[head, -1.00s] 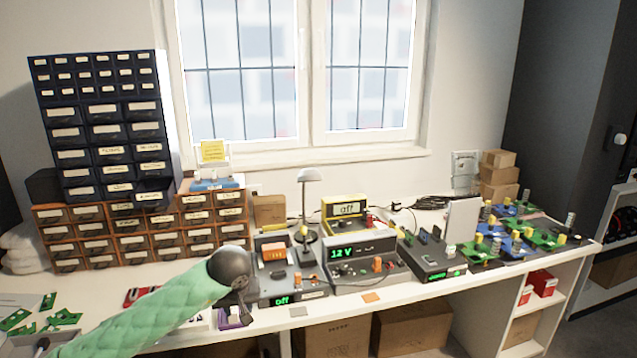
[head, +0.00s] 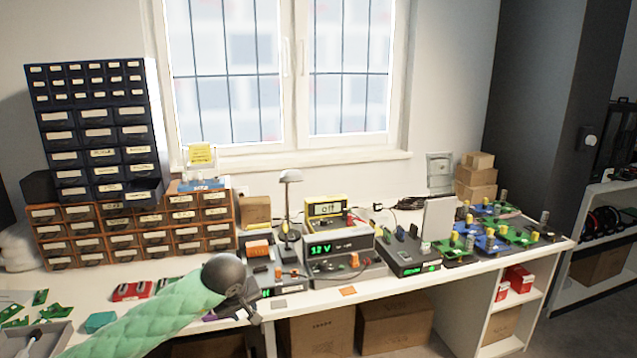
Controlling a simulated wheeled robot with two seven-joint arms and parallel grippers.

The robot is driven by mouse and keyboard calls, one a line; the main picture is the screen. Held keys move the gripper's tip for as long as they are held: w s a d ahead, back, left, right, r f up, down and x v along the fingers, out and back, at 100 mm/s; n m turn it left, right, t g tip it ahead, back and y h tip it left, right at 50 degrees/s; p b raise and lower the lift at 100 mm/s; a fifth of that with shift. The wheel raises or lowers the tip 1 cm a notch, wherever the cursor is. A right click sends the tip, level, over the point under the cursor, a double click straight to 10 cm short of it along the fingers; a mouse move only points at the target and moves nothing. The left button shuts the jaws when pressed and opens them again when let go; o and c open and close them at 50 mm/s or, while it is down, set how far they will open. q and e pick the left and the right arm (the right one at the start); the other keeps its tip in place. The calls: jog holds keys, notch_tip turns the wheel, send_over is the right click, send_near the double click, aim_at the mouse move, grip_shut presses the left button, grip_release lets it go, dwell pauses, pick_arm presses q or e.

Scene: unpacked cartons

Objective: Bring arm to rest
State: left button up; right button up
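My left arm, in a quilted green sleeve, comes in from the lower left of the head view. My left gripper (head: 250,306) is at the front edge of the white workbench (head: 420,284), just in front of the dark device at the bench middle. It is small and partly hidden behind the arm's dark round joint, so its fingers do not show clearly. A bit of purple shows beside it, and I cannot tell if it is held. My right arm and gripper are not in view.
Black drawers (head: 97,140) stand on orange drawers (head: 130,230) at the left. A 12 V supply (head: 340,250), a yellow meter (head: 325,209) and a desk lamp (head: 290,200) stand mid-bench. Green and blue boards (head: 490,235) lie right. Cartons (head: 395,325) sit underneath.

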pick_arm(q)
jog(key=s+d+r+n+t+h, duration=0.15)
jog(key=d+r+n+h, duration=0.55)
jog(key=d+r+h, duration=0.8)
jog(key=s+a+r+n+t, duration=0.1)
jog(key=a+r+n+t, duration=0.2)
jog(key=r+n+t, duration=0.7)
jog(key=a+r+n+t, duration=0.4)
jog(key=r+n+t, duration=0.2)
jog(key=r+n, duration=0.8)
jog(key=w+a+f+n+y, duration=0.1)
jog(key=a+f+n+y, duration=0.35)
jog(key=n+y, duration=0.6)
jog(key=w+a+f+n+y, duration=0.1)
jog(key=a+f+n+y, duration=0.2)
jog(key=f+n+y, duration=0.7)
jog(key=s+a+f+n+g+h, duration=0.1)
jog(key=s+f+n+g+h, duration=0.3)
jog(key=f+n+g, duration=0.75)
jog(key=s+d+f+g+h, duration=0.1)
jog(key=s+f+g, duration=0.3)
jog(key=s+f, duration=1.4)
jog(key=s+d+f+g+h, duration=0.2)
jog(key=s+d+f+g, duration=0.2)
jog(key=s+f, duration=1.5)
jog(key=shift+s+n+g+p, duration=0.4)
jog(key=shift+s+g, duration=0.2)
jog(key=shift+s, duration=0.25)
